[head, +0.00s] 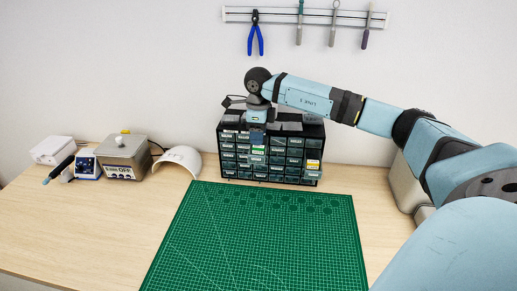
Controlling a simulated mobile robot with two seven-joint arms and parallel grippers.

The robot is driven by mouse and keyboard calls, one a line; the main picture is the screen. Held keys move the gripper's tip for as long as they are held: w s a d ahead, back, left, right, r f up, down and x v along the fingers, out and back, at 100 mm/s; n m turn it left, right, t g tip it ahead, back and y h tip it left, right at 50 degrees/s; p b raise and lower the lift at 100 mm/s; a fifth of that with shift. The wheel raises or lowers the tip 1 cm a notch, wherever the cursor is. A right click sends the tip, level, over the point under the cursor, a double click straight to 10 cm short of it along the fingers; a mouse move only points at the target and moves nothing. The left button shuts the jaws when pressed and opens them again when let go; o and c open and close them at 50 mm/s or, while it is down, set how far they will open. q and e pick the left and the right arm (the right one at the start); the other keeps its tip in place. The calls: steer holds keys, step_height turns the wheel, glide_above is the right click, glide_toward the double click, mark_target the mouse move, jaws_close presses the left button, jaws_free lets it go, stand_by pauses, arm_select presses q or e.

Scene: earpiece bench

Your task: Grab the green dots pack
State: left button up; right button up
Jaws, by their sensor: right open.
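My right arm reaches in from the right, and its gripper (257,138) points down in front of the upper drawers of a black drawer cabinet (319,143). It is open, and I cannot make out anything between its fingers. A small green and white patch (258,151) shows on the cabinet's front just below the fingertips. It is too small to tell whether it is the green dots pack or a drawer label. Several dark flat items (290,123) lie on the cabinet's top, partly hidden by the gripper. My left gripper is out of view.
A green cutting mat (265,235) lies clear in front of the cabinet. At left stand a white curved shell (182,158), a grey device with a knob (124,155) and a white box (53,150). Pliers (255,35) and other tools hang on the wall rail.

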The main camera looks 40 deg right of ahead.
mark_target(259, 150)
step_height(259, 150, down, 4)
steer(key=shift+w+d+f+p, duration=0.1)
steer(key=shift+d+p, duration=0.05)
steer(key=shift+p, duration=0.7)
steer(key=shift+f, duration=0.55)
steer(key=shift+r, duration=0.1)
steer(key=c, duration=0.3)
jaws_close()
